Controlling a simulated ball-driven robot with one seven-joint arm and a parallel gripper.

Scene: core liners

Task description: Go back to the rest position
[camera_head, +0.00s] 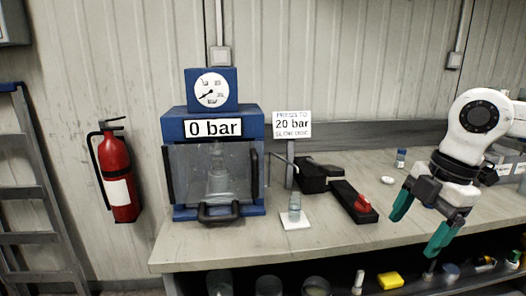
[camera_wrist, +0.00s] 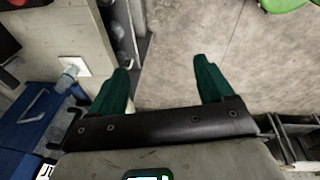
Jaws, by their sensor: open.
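My gripper (camera_head: 417,228) is at the right in the head view, in front of the bench's front edge. Its two green fingers point down and stand wide apart with nothing between them. In the wrist view my gripper (camera_wrist: 161,66) is also open and empty, with bare floor (camera_wrist: 190,40) beyond the fingers. No object touches the fingers.
A bench (camera_head: 340,230) carries a blue press (camera_head: 247,122) reading 0 bar, a small cylinder on a white square (camera_head: 301,222), and a black lever tool with a red knob (camera_head: 353,202). The lower shelf holds several items.

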